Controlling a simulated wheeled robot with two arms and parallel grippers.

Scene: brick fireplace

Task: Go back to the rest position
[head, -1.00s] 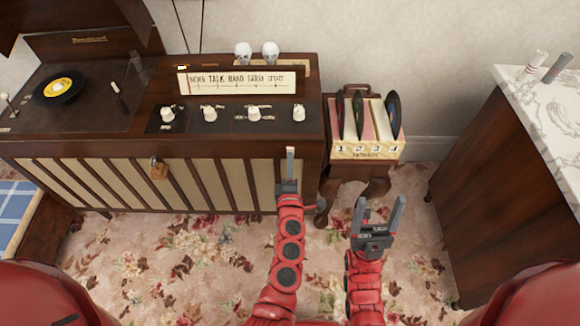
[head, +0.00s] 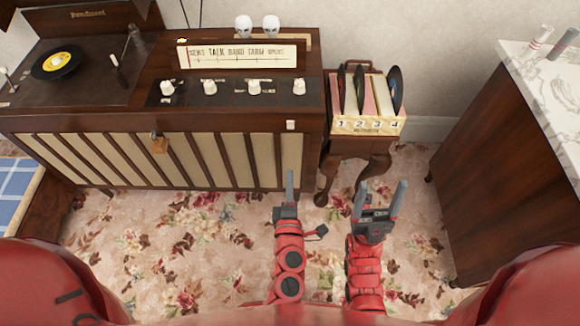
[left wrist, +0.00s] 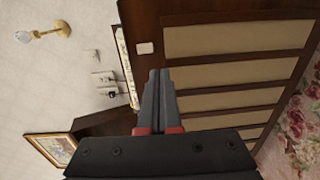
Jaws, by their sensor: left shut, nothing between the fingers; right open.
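My left gripper (head: 289,187) is shut and empty in the head view, in front of the lower right part of the wooden radio cabinet (head: 318,108). In the left wrist view its two fingers (left wrist: 157,88) lie together, with the cabinet front (left wrist: 240,45) beyond them. My right gripper (head: 381,197) is open and empty, to the right of the left one, in front of the small record stand. Both grippers stand over the floral carpet, and neither is seen holding anything.
A record rack (head: 368,123) stands on a small wooden stand (head: 360,150). A marble-topped cabinet (head: 515,155) is at the right. A turntable with a black record (head: 57,62) is at the left. The carpet (head: 215,235) is clear.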

